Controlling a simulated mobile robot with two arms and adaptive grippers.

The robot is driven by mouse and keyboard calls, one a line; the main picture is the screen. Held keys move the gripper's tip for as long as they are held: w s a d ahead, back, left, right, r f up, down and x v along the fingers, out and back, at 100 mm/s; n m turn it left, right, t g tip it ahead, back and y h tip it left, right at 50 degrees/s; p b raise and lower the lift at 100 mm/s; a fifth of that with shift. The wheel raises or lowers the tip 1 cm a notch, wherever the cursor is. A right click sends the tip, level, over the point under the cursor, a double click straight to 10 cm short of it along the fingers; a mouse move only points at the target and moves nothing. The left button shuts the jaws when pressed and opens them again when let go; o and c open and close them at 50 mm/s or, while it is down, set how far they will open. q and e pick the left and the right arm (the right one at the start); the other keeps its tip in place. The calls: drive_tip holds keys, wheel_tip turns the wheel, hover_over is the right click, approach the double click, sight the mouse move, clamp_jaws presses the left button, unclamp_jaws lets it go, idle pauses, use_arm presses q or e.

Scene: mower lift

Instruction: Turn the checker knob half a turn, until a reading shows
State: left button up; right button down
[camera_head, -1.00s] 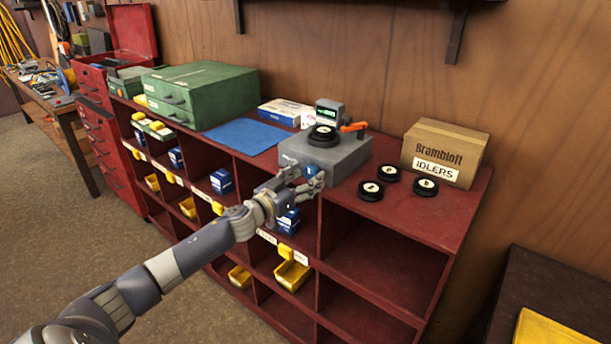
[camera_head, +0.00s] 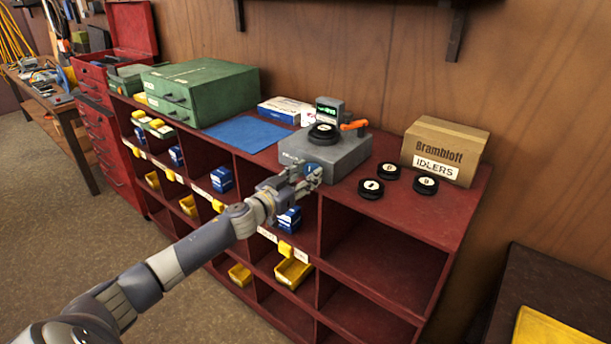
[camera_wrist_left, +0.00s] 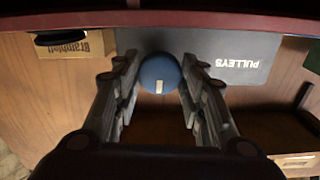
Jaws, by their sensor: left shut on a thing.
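The grey checker box (camera_head: 347,157) stands on the red shelf unit. Its round blue knob (camera_head: 310,168) is on the front face; in the left wrist view the knob (camera_wrist_left: 158,70) shows a short white mark at its lower edge. My left gripper (camera_head: 305,177) is at the front face, shut on the knob, with one finger on each side of it. The left gripper (camera_wrist_left: 160,80) frames the knob in the wrist view. A small display (camera_head: 329,112) on the checker shows green characters, too small to read. My right gripper is not in view.
A black pulley (camera_head: 323,134) sits on the checker beside an orange handle (camera_head: 354,125). Loose black pulleys (camera_head: 371,189) and an IDLERS box (camera_head: 444,150) stand to the right. A blue mat (camera_head: 244,134) and green drawer case (camera_head: 200,92) are to the left.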

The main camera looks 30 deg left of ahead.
use_arm(q)
drive_tip(key=m, duration=0.4)
drive_tip(key=shift+m, duration=0.4)
drive_tip(key=m, duration=0.4)
drive_tip(key=shift+b, duration=0.35)
drive_tip(key=m, duration=0.5)
drive_tip(key=shift+b, duration=0.35)
drive_tip(key=m, duration=0.4)
drive_tip(key=shift+m+b, duration=0.3)
drive_tip(key=shift+b, duration=0.05)
drive_tip(key=m, duration=0.4)
drive_tip(key=shift+b, duration=0.3)
drive_tip(key=m, duration=0.9)
drive_tip(key=shift+m, duration=2.1)
